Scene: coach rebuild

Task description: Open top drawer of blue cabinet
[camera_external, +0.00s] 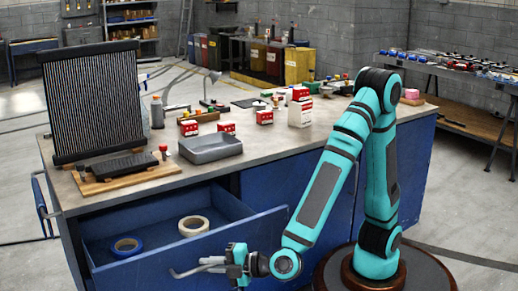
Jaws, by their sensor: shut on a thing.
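The blue cabinet (331,201) stands under a worktop, and its top drawer (240,229) is pulled well out at the left. A blue tape roll (127,246) and a cream tape roll (193,225) lie inside the drawer. My gripper (225,263) is low in front of the drawer front, shut on the silver drawer handle (187,271). The exact contact between the fingers and the handle is small and partly hidden by the gripper body.
The worktop (235,166) carries a grey tray (210,148), a dark ribbed panel (95,100), red-and-white boxes (300,111) and small tools. A blue side handle (42,207) sticks out at the cabinet's left end.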

